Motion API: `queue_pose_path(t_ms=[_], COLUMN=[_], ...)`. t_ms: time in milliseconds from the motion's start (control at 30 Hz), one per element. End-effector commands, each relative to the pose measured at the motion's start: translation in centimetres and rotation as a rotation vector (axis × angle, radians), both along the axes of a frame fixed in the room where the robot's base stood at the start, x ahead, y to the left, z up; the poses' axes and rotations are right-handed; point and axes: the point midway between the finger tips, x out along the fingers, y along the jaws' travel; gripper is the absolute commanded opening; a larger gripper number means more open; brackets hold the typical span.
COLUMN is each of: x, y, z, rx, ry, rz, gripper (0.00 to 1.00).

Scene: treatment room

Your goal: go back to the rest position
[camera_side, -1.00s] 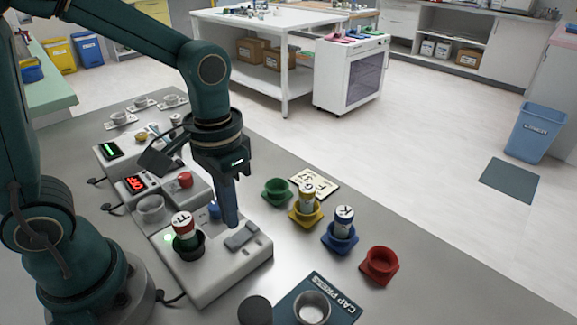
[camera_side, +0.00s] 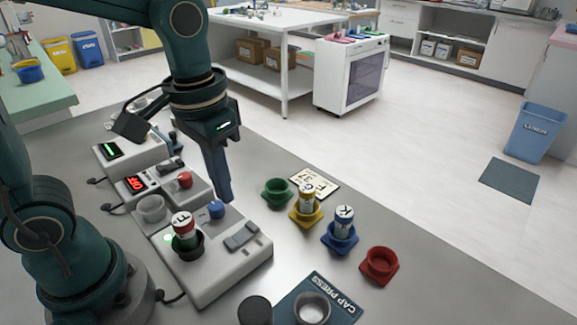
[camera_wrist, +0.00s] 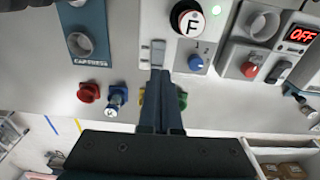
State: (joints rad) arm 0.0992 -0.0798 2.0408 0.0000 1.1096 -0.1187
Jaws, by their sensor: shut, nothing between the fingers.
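My gripper (camera_side: 223,198) is shut and empty. It hangs pointing down above the grey device (camera_side: 205,285), just behind its blue knob (camera_side: 216,209) in the side view, apart from anything I can make out. In the wrist view my fingers (camera_wrist: 160,76) point toward the device's grey rocker (camera_wrist: 157,52), with the blue knob (camera_wrist: 195,63) to the right. A vial with a red-and-white top marked F (camera_wrist: 191,20) stands upright in the device's black cup (camera_side: 188,250). A green light (camera_side: 168,238) glows beside it.
Green (camera_side: 277,192), yellow (camera_side: 306,217), blue (camera_side: 340,238) and red (camera_side: 379,265) holders stand to the right; yellow and blue hold vials. A CAP PRESS mat (camera_side: 336,300) lies in front. A unit with a red OFF display (camera_side: 136,184) stands left. Bare table lies between the device and holders.

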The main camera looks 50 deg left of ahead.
Motion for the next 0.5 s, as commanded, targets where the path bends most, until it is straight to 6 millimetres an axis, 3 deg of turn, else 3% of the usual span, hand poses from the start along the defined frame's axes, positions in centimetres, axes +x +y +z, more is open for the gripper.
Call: queue_pose_path(t_ms=[200, 500], x=[-2.1, -4.4], y=[1.2, 2.0], z=[2.5, 2.6], rx=[-0.010, 0.003], ry=[-0.202, -0.399], rz=[0.028, 0.014], gripper=[0.00, 0.00])
